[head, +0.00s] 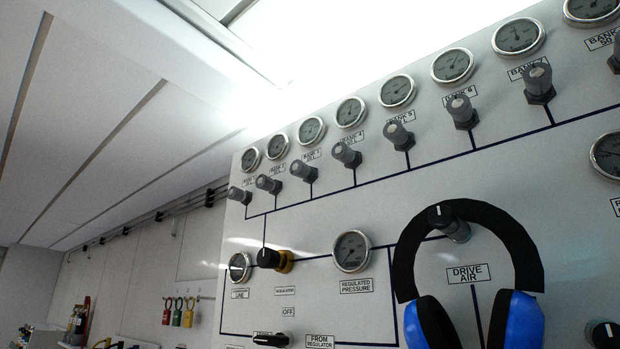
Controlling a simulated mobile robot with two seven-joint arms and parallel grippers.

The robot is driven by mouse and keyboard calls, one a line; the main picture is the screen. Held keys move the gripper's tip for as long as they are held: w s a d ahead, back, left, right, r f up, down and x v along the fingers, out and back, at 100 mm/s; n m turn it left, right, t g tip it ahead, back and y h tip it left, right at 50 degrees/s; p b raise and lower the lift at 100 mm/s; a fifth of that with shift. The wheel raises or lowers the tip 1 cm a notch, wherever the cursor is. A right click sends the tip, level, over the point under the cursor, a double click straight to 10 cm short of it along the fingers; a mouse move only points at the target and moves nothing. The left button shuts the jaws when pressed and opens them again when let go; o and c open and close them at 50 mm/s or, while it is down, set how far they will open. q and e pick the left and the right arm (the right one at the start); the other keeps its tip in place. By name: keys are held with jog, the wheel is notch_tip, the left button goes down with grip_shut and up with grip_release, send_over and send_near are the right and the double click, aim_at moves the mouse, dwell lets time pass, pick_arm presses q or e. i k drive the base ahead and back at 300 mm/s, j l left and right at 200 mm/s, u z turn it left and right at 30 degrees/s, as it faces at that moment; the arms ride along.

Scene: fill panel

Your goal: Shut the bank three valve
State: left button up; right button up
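The bank valves are a rising row of grey knobs on a white panel (420,190), each below a gauge and a label. Counting from the left, the third knob is the bank three valve (303,171). Its gauge (311,130) and small label (311,155) are just above, but the label's number is too small to read surely. The bank two knob (268,184) is to its left and the bank four knob (346,155) to its right. I cannot tell whether the valve is open or shut. Neither of my grippers is in view.
Blue and black ear defenders (521,240) hang over a knob (449,222) at lower right. A black and yellow regulator knob (275,259) and a regulated pressure gauge (351,251) sit below the row. Coloured padlocks (177,312) hang on the left wall. Space before the valve looks clear.

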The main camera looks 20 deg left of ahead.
aim_at(298, 169)
jog(key=l+u, duration=0.2)
jog(key=u, duration=0.65)
jog(key=i+j, duration=0.1)
jog(key=j, duration=0.4)
jog(key=i+j, duration=0.15)
jog(key=j, duration=0.3)
jog(key=i+j, duration=0.1)
jog(key=j, duration=0.4)
jog(key=i+j, duration=0.1)
jog(key=j, duration=0.35)
jog(key=i+j, duration=0.15)
jog(key=j, duration=0.35)
jog(key=i+j, duration=0.1)
jog(key=j, duration=0.4)
jog(key=z, duration=1.6)
jog(key=j, duration=0.1)
